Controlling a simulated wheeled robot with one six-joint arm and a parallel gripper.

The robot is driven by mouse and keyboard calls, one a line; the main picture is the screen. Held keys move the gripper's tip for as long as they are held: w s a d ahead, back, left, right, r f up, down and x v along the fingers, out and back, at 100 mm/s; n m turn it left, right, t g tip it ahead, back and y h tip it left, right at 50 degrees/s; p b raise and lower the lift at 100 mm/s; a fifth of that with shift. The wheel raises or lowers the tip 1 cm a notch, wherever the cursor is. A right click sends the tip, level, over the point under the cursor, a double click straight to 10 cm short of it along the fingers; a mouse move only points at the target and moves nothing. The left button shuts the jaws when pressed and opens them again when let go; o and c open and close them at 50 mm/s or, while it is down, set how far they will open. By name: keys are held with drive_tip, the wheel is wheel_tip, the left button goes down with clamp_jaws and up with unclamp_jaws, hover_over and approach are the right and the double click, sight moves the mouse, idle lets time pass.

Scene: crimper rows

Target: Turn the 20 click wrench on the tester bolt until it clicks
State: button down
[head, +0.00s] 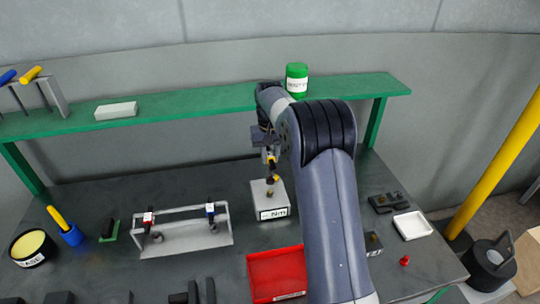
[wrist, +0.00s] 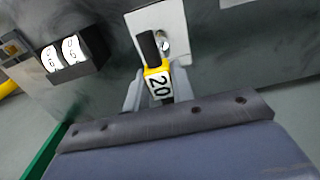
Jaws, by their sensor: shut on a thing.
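The tester (head: 270,203) is a pale block with an "Nm" label and a bolt on top, standing on the dark bench in the head view. It also shows at the top of the wrist view (wrist: 175,20). The 20 click wrench (wrist: 158,82) has a yellow band marked "20" and a dark head by the tester bolt (wrist: 164,44). I cannot tell whether the head is seated on the bolt. My gripper (wrist: 150,95) is shut on the wrench; in the head view my gripper (head: 270,150) is above the tester. The arm hides part of the bench.
A rack (head: 185,230) with red and blue marked wrenches stands to the left. A red tray (head: 277,274) lies in front and a white tray (head: 412,225) to the right. A green shelf (head: 190,108) with a green jar (head: 297,80) crosses behind.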

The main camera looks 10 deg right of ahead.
drive_tip(key=shift+s, duration=0.1)
drive_tip(key=shift+m, duration=0.3)
